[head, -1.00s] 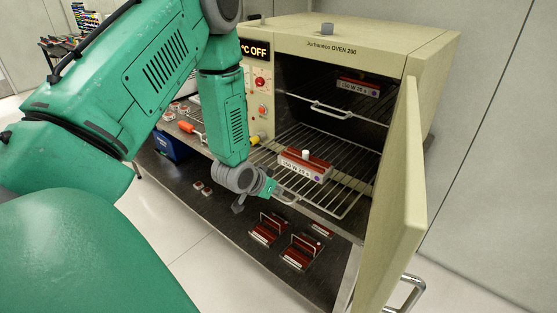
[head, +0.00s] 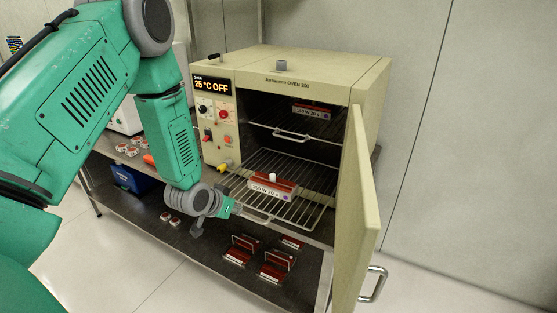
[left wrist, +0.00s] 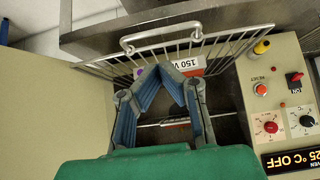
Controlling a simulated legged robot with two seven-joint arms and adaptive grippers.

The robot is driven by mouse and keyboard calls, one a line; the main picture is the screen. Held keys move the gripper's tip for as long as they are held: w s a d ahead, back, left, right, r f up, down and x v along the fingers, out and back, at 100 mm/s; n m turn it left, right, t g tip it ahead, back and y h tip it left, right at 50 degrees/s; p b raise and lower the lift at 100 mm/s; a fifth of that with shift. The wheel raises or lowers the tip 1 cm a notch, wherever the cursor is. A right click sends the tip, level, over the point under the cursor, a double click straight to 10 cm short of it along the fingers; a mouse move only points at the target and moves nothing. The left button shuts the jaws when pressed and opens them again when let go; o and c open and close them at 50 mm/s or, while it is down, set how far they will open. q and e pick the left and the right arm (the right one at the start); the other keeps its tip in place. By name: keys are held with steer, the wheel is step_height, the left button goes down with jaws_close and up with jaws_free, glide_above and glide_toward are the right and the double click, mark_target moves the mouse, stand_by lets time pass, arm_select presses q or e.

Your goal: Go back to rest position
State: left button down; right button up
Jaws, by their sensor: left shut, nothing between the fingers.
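My left gripper (head: 252,214) is at the front edge of the lower wire rack (head: 300,211), which is pulled partly out of the open oven (head: 300,70). In the left wrist view its blue-padded fingers (left wrist: 172,72) are shut with nothing between them. I cannot tell whether they touch the rack. A red-brown block with a white label and knob (head: 272,187) sits on this rack, left of its middle. Its label also shows in the left wrist view (left wrist: 188,65), partly behind the fingers. My right gripper is in neither view.
The oven door (head: 357,210) stands open on the right, its handle (head: 374,284) facing outward. Another labelled block (head: 311,111) is on the upper rack. The display reads 25 °C OFF. A blue bin (head: 135,179) is at left.

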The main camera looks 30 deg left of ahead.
arm_select(q)
steer(key=s+d+f+m+g+b, duration=0.1)
steer(key=s+d+f+g+b, duration=0.1)
steer(key=s+d+f+b, duration=0.45)
steer(key=s+d+f+g+b, duration=0.2)
steer(key=s+d+f, duration=0.25)
steer(key=f, duration=0.55)
steer(key=s+d+f+g+b, duration=0.2)
steer(key=s+d+f+b, duration=0.1)
steer(key=s, duration=0.5)
steer(key=s+d+f+g+b, duration=0.2)
steer(key=s+d+f+b, duration=0.1)
steer(key=s+f, duration=0.3)
steer(key=s, duration=0.2)
steer(key=shift+s+d+f+m+h, duration=0.2)
steer(key=shift+s+m+h, duration=0.1)
steer(key=shift+m+h, duration=0.1)
steer(key=shift+w, duration=0.15)
